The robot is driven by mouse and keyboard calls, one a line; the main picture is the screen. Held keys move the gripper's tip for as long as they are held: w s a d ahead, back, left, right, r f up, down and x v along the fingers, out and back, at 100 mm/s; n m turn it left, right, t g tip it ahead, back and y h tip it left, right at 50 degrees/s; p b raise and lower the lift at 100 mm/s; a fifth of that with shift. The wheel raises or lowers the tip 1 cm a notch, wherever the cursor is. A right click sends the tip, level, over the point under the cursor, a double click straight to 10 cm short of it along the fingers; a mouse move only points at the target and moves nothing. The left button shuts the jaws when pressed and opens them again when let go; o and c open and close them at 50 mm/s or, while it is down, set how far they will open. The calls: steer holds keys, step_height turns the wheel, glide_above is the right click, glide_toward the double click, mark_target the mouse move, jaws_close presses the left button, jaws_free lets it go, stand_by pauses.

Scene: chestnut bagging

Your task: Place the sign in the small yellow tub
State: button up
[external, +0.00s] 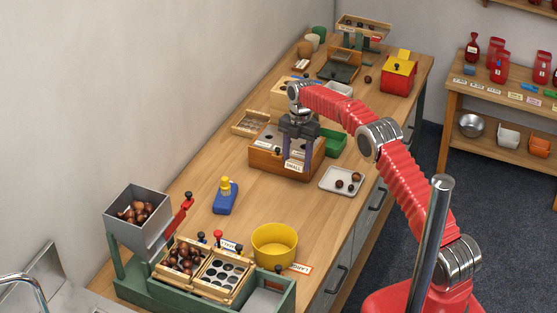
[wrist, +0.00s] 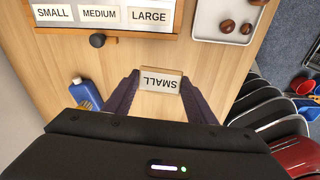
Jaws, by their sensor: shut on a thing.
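The sign (external: 293,167) is a small wooden-edged plate with a white face. In the wrist view the sign (wrist: 161,79) reads SMALL, upside down, between my fingertips. My gripper (external: 298,155) is shut on it, in front of the wooden box in the external view; my gripper (wrist: 160,88) also shows in the wrist view. The sign appears held above the tabletop. The yellow tub (external: 275,246) stands upright near the front of the bench, below and left of my gripper in the external view. The tub is not visible in the wrist view.
The wooden box (external: 262,160) has SMALL, MEDIUM and LARGE labels. A white tray (external: 328,183) holds several chestnuts to its right. A LARGE sign (external: 299,268) lies beside the tub. The bench between box and tub is mostly clear.

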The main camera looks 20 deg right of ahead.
steer(key=shift+s+a+f, duration=0.2)
steer(key=shift+s+f, duration=0.05)
steer(key=shift+s, duration=0.5)
steer(key=s+a+m+g+y, duration=0.25)
steer(key=s+a+y, duration=0.4)
steer(key=s, duration=0.85)
steer(key=s+a+r+g+y, duration=0.1)
steer(key=s+a+r+y, duration=0.2)
steer(key=a+r, duration=0.1)
steer(key=s+a+r+m+g+y, duration=0.1)
steer(key=s+a+r+y, duration=0.2)
steer(key=a, duration=0.4)
steer(key=shift+s+r, duration=0.5)
steer(key=shift+s, duration=0.25)
steer(key=shift+a+y, duration=0.1)
steer(key=shift+y, duration=0.15)
step_height(320, 180, down, 6)
steer(key=shift+f, duration=0.15)
